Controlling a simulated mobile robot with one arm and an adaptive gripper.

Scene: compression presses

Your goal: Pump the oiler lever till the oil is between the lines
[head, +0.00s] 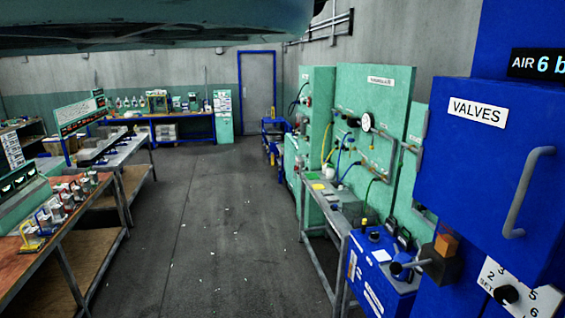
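What looks like the oiler (440,269) is a dark block on the side of the blue machine at the right. A small amber-brown reservoir (446,245) sits on top of it. A grey bar that looks like its lever (418,263) sticks out to the left and ends in a dark knob. The oil level and any lines on the reservoir are too small to make out. My gripper is not in view, and nothing visible touches the lever.
The blue VALVES cabinet (494,150) with a grey handle stands above the oiler at right. A numbered dial (506,294) is below it. A blue box unit (378,268) stands left of the lever. Workbenches (100,200) line the left.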

